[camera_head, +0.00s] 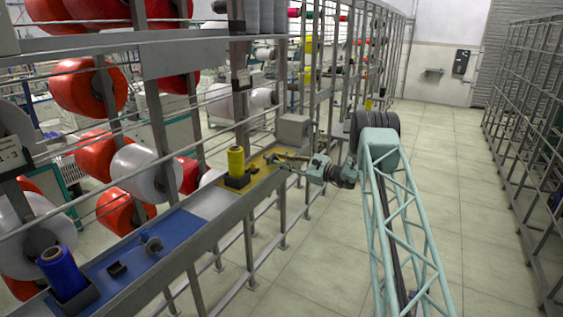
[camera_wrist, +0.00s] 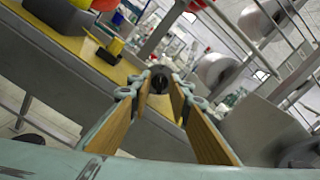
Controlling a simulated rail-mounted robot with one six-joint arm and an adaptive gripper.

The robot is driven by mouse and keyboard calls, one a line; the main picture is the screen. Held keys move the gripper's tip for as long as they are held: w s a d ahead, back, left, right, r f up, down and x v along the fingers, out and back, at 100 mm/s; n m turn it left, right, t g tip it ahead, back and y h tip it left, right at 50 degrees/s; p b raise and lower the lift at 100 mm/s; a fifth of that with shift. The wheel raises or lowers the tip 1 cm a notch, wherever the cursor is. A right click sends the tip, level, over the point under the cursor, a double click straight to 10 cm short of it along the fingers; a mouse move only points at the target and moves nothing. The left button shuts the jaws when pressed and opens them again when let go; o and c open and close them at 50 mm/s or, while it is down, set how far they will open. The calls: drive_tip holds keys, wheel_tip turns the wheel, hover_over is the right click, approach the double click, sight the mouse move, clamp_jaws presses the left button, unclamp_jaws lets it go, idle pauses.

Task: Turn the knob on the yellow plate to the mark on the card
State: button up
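The yellow plate (camera_head: 262,168) lies on the ledge of the rack in the head view; it also shows in the wrist view (camera_wrist: 74,45). A dark round knob (camera_wrist: 160,80) shows at the fingertips in the wrist view. My gripper (camera_head: 272,158) reaches over the plate from the right. In the wrist view my gripper (camera_wrist: 163,88) has its two wood-coloured fingers apart, one on each side of the knob. I see no clear contact. The knob's pointer and the card's mark cannot be made out.
A yellow bobbin (camera_head: 236,160) stands on the plate in a dark holder, left of my gripper. A grey box (camera_head: 293,129) stands just behind. A blue plate (camera_head: 160,234) with a blue bobbin (camera_head: 63,271) lies nearer. Rack rails run above the ledge. The aisle floor is clear.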

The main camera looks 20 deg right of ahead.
clamp_jaws()
drive_tip(key=shift+m, duration=0.6)
drive_tip(key=m+p, duration=0.1)
drive_tip(key=m, duration=0.9)
drive_tip(key=shift+w+d+m, duration=0.1)
drive_tip(key=shift+d+m, duration=0.05)
drive_tip(key=shift+m, duration=0.15)
idle(0.5)
drive_tip(key=shift+o, duration=0.5)
unclamp_jaws()
